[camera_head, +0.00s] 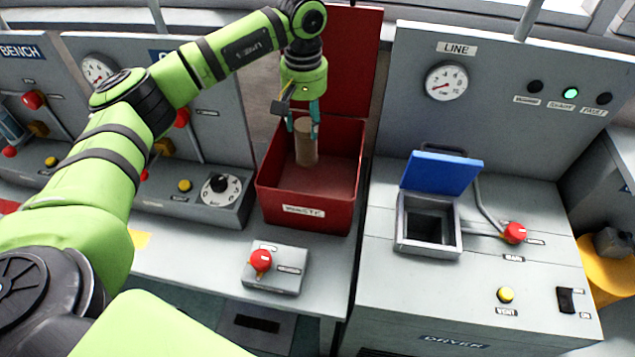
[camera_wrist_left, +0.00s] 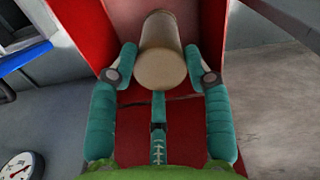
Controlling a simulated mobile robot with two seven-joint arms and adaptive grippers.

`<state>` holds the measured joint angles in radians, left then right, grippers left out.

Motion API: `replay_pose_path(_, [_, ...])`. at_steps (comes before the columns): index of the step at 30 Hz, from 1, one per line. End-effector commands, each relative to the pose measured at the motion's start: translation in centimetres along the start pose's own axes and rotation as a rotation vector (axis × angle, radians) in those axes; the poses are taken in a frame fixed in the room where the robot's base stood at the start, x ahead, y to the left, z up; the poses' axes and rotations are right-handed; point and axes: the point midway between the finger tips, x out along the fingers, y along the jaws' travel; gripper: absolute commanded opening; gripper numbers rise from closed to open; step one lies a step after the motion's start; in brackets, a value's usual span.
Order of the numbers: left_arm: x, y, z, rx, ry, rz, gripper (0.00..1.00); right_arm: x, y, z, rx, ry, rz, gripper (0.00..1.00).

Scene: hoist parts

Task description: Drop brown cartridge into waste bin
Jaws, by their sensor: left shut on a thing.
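The brown cartridge (camera_head: 306,144) is a tan cylinder, held upright over the open red waste bin (camera_head: 301,213). The bin is labelled WASTE and has its red lid (camera_head: 345,60) raised at the back. My left gripper (camera_head: 302,118) points down and is shut on the upper part of the cartridge. In the left wrist view the cartridge (camera_wrist_left: 162,52) sits between the two teal fingers of the gripper (camera_wrist_left: 160,70), with red bin surfaces behind it. The cartridge appears within the bin's outline; I cannot tell how far its lower end is from the bin floor. My right gripper is not in view.
To the right is the dryer (camera_head: 470,310) with an open blue-lidded hatch (camera_head: 441,175) and a gauge panel (camera_head: 500,75). A panel with a black dial (camera_head: 221,187) stands left of the bin.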

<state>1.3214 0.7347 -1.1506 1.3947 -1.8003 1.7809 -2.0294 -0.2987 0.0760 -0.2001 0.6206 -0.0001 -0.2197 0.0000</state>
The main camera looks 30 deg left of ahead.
Motion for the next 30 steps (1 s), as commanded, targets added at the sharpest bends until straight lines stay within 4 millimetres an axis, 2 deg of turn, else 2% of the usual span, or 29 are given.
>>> replay_pose_path(3, [1.0, 0.0, 0.0, 0.000, 0.000, 0.001, 0.00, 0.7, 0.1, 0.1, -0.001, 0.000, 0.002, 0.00])
replay_pose_path(11, [1.0, 0.0, 0.0, 0.000, 0.001, 0.001, 0.00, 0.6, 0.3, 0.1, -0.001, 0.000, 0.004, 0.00])
replay_pose_path(12, [1.0, 0.0, 0.0, 0.000, 0.001, 0.001, 0.57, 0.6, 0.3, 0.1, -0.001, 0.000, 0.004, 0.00])
replay_pose_path(13, [1.0, 0.0, 0.0, 0.000, 0.001, 0.001, 0.69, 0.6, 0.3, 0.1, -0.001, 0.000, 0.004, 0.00])
replay_pose_path(14, [1.0, 0.0, 0.0, 0.000, 0.001, 0.001, 0.77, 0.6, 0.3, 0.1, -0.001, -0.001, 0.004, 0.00])
replay_pose_path(25, [0.9, 0.0, 0.0, 0.000, 0.001, 0.000, 0.77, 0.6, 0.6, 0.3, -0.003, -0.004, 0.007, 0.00])
replay_pose_path(30, [-1.2, 0.0, -0.1, 0.000, 0.004, 0.002, 0.77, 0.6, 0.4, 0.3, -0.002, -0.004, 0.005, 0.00])
